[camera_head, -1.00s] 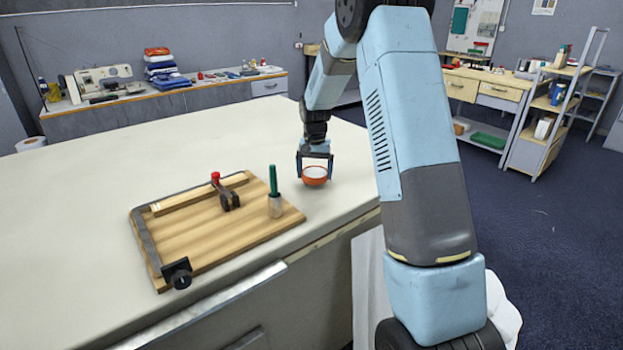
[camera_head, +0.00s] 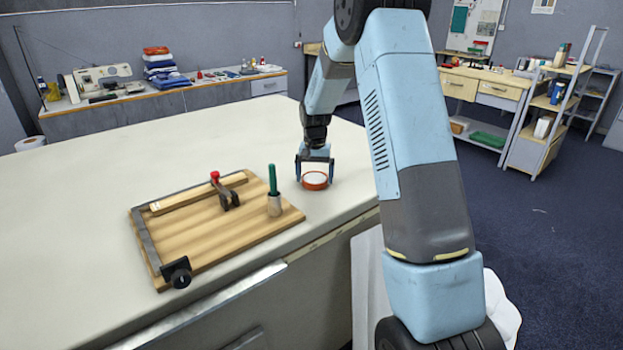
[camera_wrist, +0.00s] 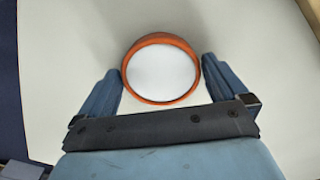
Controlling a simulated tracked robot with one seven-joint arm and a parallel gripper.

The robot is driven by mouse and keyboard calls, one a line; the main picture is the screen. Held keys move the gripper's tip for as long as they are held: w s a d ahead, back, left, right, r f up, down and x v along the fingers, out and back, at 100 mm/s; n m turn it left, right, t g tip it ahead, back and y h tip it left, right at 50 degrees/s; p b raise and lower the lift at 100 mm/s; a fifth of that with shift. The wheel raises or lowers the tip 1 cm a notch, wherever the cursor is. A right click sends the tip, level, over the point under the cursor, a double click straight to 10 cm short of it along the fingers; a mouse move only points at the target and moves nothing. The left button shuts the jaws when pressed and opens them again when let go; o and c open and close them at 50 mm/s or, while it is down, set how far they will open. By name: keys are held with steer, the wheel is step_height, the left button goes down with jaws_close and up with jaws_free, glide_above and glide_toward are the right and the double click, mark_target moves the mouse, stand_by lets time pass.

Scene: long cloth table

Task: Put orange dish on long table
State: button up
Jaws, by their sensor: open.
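The orange dish (camera_head: 315,181) is a small round dish with a white inside, and it sits upright on the long table (camera_head: 85,180) near its right edge. In the wrist view the dish (camera_wrist: 161,70) lies between the two blue fingers. My gripper (camera_head: 315,177) is open, with one finger on each side of the dish. In the wrist view my gripper (camera_wrist: 162,80) shows small gaps between the fingers and the rim.
A wooden board (camera_head: 190,245) with a clamp lies left of the dish. The table surface behind and left of the board is clear.

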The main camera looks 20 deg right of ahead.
mark_target(315, 179)
step_height(315, 179, up, 11)
steer(key=s+r+n+t, duration=0.1)
steer(key=s+r, duration=0.7)
steer(key=r, duration=0.1)
steer(key=s+r+n+t, duration=0.15)
steer(key=s+r, duration=0.45)
steer(key=s, duration=0.6)
steer(key=s+a+n+t, duration=0.1)
steer(key=s+n+t, duration=0.1)
steer(key=s, duration=1.8)
steer(key=shift+s+f+t, duration=0.35)
steer(key=shift+t, duration=0.2)
